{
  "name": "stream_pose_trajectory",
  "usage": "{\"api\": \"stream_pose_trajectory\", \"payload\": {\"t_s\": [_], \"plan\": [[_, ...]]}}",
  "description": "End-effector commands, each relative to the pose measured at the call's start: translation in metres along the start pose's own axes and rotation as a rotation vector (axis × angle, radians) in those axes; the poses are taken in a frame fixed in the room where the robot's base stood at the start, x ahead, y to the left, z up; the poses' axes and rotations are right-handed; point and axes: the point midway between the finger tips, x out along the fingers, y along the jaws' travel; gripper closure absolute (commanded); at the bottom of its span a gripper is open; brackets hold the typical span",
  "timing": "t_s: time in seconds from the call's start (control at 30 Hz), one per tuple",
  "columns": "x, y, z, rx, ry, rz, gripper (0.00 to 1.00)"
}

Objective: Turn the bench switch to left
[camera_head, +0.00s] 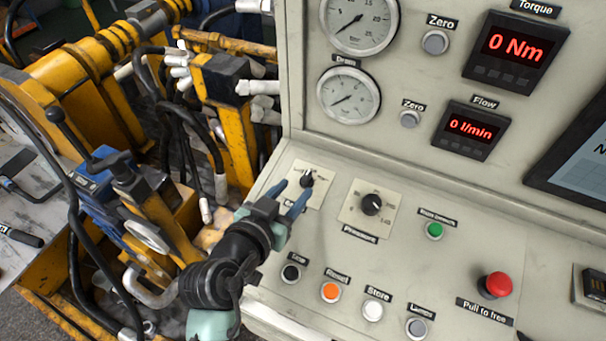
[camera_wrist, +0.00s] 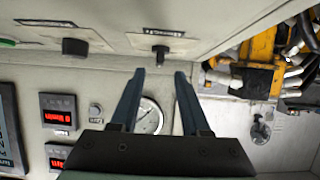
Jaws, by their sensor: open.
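The switch (camera_head: 307,180) is a small black knob on a pale square plate on the sloped bench panel. It also shows in the wrist view (camera_wrist: 160,54), top centre, just beyond the gap between my fingertips. My gripper (camera_head: 298,187) is open and empty, with its two blue fingers pointing at the switch, one on each side of its line. In the wrist view my gripper (camera_wrist: 160,72) shows a clear gap between the tips. The knob appears to be apart from the fingers. My fingers partly cover its plate and label, and I cannot tell which way the knob points.
A black pressure knob (camera_head: 371,204) is right of the switch. A green button (camera_head: 434,230), an orange button (camera_head: 330,292) and a red stop button (camera_head: 495,285) are on the same panel. Gauges (camera_head: 348,94) stand on the upright panel behind. Yellow machinery (camera_head: 105,65) with hoses fills the left.

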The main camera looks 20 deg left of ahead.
Motion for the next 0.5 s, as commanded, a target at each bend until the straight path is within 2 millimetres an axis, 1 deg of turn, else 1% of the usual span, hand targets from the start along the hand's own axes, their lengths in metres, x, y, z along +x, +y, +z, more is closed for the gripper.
{"api": "stream_pose_trajectory", "payload": {"t_s": [0.03, 0.2, 0.33, 0.5], "plan": [[0.01, 0.001, -0.003, -0.003, 0.001, 0.002, 0.54], [0.035, 0.001, -0.002, -0.003, 0.001, 0.001, 0.54], [0.047, 0.0, -0.001, -0.001, 0.0, 0.0, 0.54], [0.053, 0.0, 0.0, 0.001, 0.0, -0.001, 0.54]]}}
